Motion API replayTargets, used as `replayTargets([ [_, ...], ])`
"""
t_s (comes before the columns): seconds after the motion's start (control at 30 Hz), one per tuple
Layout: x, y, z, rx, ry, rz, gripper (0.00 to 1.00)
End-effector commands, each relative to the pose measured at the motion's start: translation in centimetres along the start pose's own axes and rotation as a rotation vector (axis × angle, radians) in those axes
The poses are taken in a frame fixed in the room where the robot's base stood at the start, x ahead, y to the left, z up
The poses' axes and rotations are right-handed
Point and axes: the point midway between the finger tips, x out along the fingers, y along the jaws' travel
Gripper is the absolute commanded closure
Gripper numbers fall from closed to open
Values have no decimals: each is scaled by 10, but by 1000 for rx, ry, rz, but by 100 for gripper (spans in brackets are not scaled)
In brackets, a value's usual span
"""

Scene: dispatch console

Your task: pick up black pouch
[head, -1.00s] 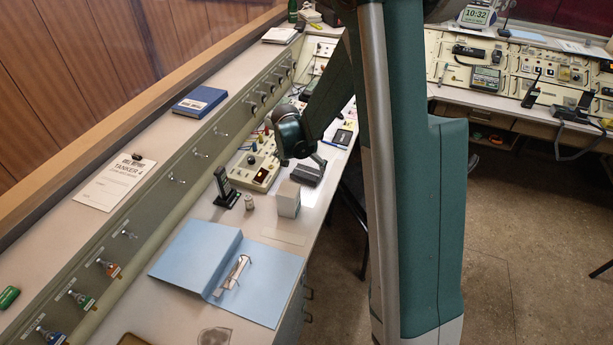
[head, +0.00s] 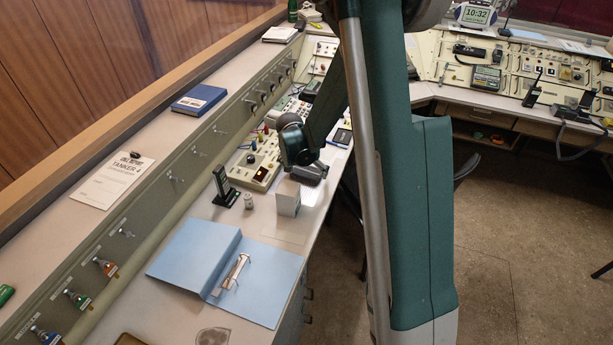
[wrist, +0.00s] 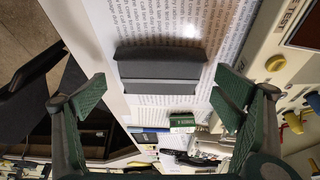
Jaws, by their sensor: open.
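The black pouch (wrist: 160,68) shows in the wrist view as a dark grey, wide, flat-looking piece with a band across it. It lies on a white printed sheet (wrist: 150,25). My gripper (wrist: 160,88) is open, with one green-padded finger to the left of the pouch and one to the right. Gaps show between the pouch and both fingers, and nothing is held. In the head view my gripper (head: 308,172) is low over the console desk, behind a small white box. The pouch cannot be told apart from the gripper there.
The white box (head: 287,198), a small bottle (head: 248,201) and a black stand (head: 224,190) are close by. A cream control panel (head: 258,163) lies left of the gripper. An open blue folder (head: 228,270) is in front. The desk's edge is just right.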

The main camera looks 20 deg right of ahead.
Motion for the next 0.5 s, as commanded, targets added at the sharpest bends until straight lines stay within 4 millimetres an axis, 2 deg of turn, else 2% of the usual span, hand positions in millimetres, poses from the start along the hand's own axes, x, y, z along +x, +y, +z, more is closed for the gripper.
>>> replayTargets([
  [0.13, 8, 0, 0, 0, 0, 0, 10],
  [0.5, 9, 0, 0, 0, 0, 0, 10],
])
